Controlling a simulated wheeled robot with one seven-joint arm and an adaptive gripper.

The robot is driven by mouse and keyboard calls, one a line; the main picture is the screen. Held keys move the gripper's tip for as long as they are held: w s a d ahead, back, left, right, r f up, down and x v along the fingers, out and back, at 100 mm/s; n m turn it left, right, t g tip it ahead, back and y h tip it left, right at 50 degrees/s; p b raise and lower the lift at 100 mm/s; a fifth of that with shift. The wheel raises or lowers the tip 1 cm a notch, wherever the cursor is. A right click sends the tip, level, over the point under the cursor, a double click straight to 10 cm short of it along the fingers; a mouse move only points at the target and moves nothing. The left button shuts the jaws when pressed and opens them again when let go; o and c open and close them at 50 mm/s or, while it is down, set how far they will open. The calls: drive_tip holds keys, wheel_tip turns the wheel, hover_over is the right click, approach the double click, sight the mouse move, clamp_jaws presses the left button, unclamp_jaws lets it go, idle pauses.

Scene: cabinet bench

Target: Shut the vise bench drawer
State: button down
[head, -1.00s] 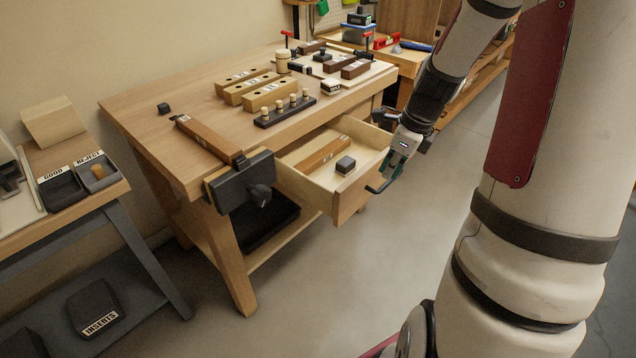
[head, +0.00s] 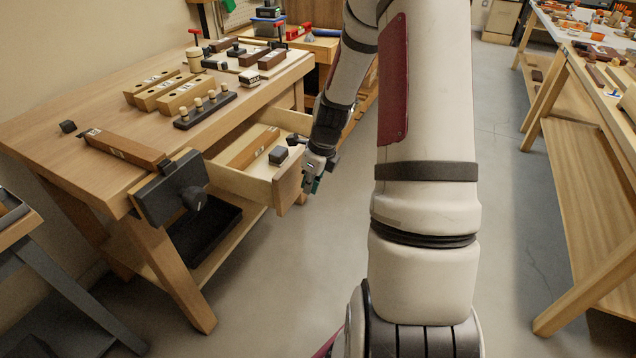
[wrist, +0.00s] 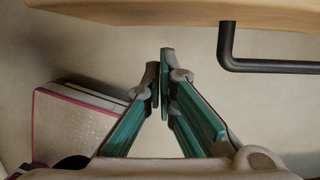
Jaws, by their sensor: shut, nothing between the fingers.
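The vise bench (head: 100,92) stands at the left in the head view, with the dark vise (head: 172,192) on its front corner. Its wooden drawer (head: 238,184) is pulled out and holds a wooden bar (head: 254,147) and a small dark block (head: 278,155). My gripper (head: 310,186) is just outside the drawer's front, near its right end. In the wrist view the gripper (wrist: 160,75) is shut and empty, its fingertips just short of the drawer front's wooden edge (wrist: 140,12). The dark bar handle (wrist: 262,66) is to their right. I cannot tell whether they touch the drawer.
Blocks and a peg rack (head: 206,110) stand on the bench top. A black tray (head: 205,228) is under the bench. Another wooden bench (head: 590,180) stands at the right. The floor (head: 500,220) between the benches is clear.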

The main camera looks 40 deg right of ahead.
drive_tip(key=shift+w+a, duration=0.25)
drive_tip(key=shift+w, duration=0.6)
drive_tip(key=shift+w, duration=0.1)
drive_tip(key=w+a, duration=0.2)
drive_tip(key=w, duration=0.3)
drive_tip(key=w+a, duration=0.2)
drive_tip(key=w, duration=0.4)
drive_tip(key=w+a+b, duration=0.1)
drive_tip(key=w+a, duration=0.1)
drive_tip(key=w, duration=0.4)
drive_tip(key=shift+w+a, duration=0.1)
drive_tip(key=shift+a, duration=0.1)
drive_tip(key=shift+d, duration=0.1)
